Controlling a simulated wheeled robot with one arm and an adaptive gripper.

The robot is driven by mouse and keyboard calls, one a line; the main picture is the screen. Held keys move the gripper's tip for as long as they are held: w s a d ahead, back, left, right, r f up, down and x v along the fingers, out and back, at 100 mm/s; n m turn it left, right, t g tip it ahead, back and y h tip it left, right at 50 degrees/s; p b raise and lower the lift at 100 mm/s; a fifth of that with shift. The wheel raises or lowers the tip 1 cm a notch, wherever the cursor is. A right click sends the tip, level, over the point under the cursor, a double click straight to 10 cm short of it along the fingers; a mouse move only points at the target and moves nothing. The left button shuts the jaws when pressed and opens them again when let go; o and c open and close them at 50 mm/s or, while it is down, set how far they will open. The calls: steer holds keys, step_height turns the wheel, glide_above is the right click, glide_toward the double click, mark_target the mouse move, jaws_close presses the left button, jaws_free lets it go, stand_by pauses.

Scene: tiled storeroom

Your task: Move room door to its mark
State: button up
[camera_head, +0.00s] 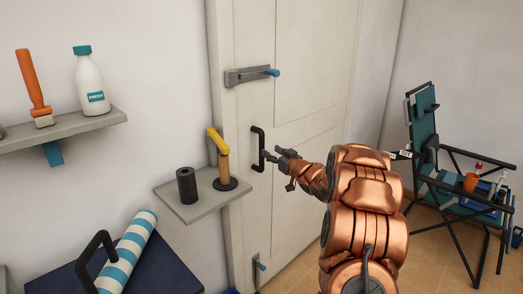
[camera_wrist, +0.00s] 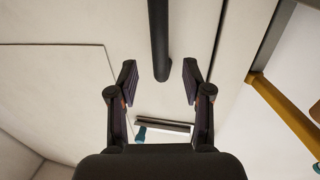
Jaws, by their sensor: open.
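The white panelled room door (camera_head: 312,62) fills the middle of the head view, beside its frame, and looks shut or nearly so. Its black upright pull handle (camera_head: 256,150) is near the left edge. My gripper (camera_head: 276,162) is open and empty just right of the handle in the head view. In the wrist view, the handle (camera_wrist: 158,38) comes down between the two open fingers of my gripper (camera_wrist: 160,82). It does not look gripped; touch cannot be told. The door surface (camera_wrist: 55,85) lies behind. I cannot make out a mark for the door.
A metal latch (camera_head: 247,75) with a blue tip is higher on the door, another (camera_head: 258,268) lower. Left of the handle, a small shelf (camera_head: 196,208) bears a black cylinder and a yellow-topped stand. A loaded folding chair (camera_head: 424,128) stands right. Tiled floor (camera_head: 425,255) shows between.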

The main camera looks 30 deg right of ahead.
mark_target(263, 146)
steer(key=w+p, duration=0.1)
steer(key=w, duration=0.4)
steer(key=shift+w+a, duration=0.1)
steer(key=shift+w, duration=1.2)
steer(key=shift+c, duration=0.4)
jaws_close()
